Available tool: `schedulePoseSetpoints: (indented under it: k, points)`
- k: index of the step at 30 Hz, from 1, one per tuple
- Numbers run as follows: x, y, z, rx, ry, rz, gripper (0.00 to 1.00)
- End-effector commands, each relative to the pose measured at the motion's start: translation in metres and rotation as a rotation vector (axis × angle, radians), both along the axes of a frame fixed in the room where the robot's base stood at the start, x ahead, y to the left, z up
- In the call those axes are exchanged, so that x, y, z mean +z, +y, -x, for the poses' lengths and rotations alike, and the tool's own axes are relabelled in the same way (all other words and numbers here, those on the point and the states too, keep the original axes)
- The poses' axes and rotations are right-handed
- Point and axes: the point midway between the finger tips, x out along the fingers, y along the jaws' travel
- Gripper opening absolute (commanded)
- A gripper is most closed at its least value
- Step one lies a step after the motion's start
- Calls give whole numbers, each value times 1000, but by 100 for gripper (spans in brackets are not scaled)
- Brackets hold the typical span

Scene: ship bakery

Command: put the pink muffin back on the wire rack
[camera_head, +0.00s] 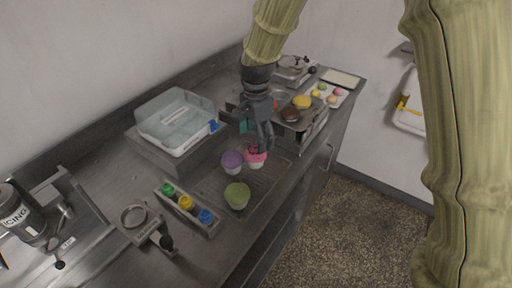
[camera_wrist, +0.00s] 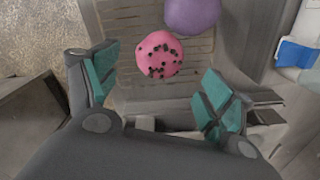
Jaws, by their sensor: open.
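The pink muffin (camera_head: 257,159) has dark specks on its top and sits upright at the far end of the wire rack (camera_head: 262,190). In the wrist view the muffin (camera_wrist: 158,55) shows over the rack's slats (camera_wrist: 125,18). A purple muffin (camera_head: 232,161) stands close beside it, and a green muffin (camera_head: 237,194) stands nearer the front. My gripper (camera_head: 261,146) is just above the pink muffin, partly covering it in the head view.
A clear-lidded box (camera_head: 176,120) stands left of the rack. A holder with green, yellow and blue-topped bottles (camera_head: 187,205) is in front of it. A raised tray with buns (camera_head: 300,108) stands behind my gripper. The counter's right edge runs close by the rack.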

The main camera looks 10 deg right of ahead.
Motion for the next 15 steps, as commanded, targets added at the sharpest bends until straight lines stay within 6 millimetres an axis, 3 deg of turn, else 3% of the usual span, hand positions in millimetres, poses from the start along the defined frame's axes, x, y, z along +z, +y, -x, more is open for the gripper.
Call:
schedulePoseSetpoints:
  k: [6,15]
  points:
    - [27,0,-1,0,-3,0,82]
    - [44,0,-1,1,0,1,82]
